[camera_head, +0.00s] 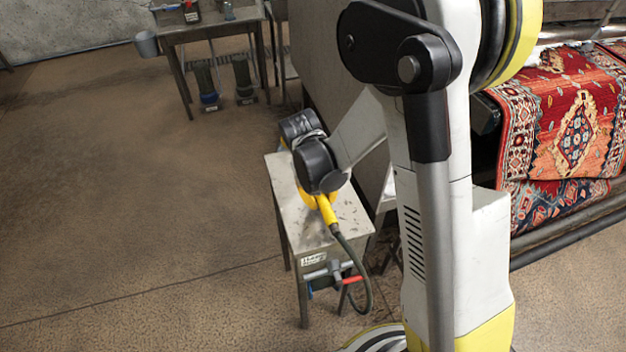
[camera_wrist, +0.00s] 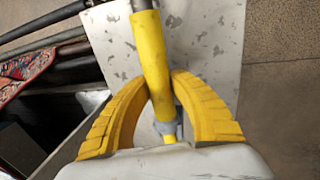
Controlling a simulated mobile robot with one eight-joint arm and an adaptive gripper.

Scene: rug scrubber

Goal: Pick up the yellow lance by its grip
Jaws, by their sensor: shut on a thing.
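The yellow lance (camera_wrist: 151,50) runs up through the middle of the wrist view, with a grey collar near its lower part. My gripper (camera_wrist: 161,92) has its two curved yellow fingers closed around the lance, one on each side. In the head view the lance (camera_head: 327,212) shows as a yellow piece over a small metal table, with a dark hose running down from its near end. My gripper is mostly hidden there behind my dark wrist joint. I cannot tell whether the lance touches the tabletop.
The small metal table (camera_head: 296,231) has a labelled front with a valve and red handle (camera_head: 353,279). The dark hose (camera_head: 366,285) loops down beside it. A patterned red rug (camera_head: 575,125) hangs on the machine at right. Another table (camera_head: 208,28) stands at the back. Floor at left is clear.

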